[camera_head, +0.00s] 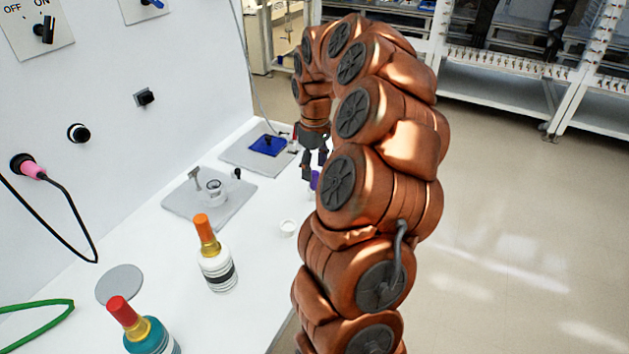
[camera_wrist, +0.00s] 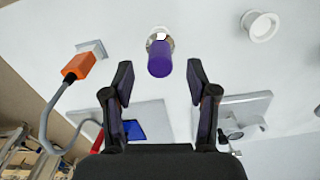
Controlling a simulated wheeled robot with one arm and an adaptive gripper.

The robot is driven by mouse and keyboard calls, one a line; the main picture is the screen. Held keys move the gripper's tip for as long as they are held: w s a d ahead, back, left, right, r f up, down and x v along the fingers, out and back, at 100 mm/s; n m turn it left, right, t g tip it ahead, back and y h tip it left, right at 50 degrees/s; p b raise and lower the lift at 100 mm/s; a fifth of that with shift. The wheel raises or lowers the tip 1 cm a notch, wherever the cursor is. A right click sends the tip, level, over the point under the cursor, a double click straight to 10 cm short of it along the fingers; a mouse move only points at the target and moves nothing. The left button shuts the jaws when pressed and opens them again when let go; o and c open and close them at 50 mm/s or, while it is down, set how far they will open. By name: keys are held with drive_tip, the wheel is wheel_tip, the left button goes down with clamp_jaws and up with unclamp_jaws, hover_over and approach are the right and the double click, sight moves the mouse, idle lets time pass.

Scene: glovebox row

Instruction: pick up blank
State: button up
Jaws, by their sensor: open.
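My gripper (camera_head: 313,163) hangs over the white bench, fingers pointing down; in the wrist view my gripper (camera_wrist: 161,82) is open and empty. A purple-topped thing (camera_wrist: 159,60) lies ahead of the gap between the fingertips, with a pale metallic end beyond it. It looks apart from both fingers. In the head view only a sliver of purple (camera_head: 315,181) shows beside my arm, which hides the rest. No label is readable, so I cannot tell for certain whether this is the blank.
An orange-capped bottle (camera_head: 216,262) and a red-capped teal bottle (camera_head: 146,328) stand on the bench. A small white cup (camera_head: 288,228) is near its edge. Two grey plates lie behind, one with a blue pad (camera_head: 268,145). An orange plug (camera_wrist: 80,67) shows left in the wrist view.

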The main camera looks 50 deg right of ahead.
sight(315, 173)
drive_tip(key=shift+s+f+p, duration=0.2)
drive_tip(key=shift+f+p, duration=0.1)
drive_tip(key=shift+f, duration=0.85)
drive_tip(key=shift+w+f, duration=0.1)
drive_tip(key=shift+f, duration=0.4)
clamp_jaws()
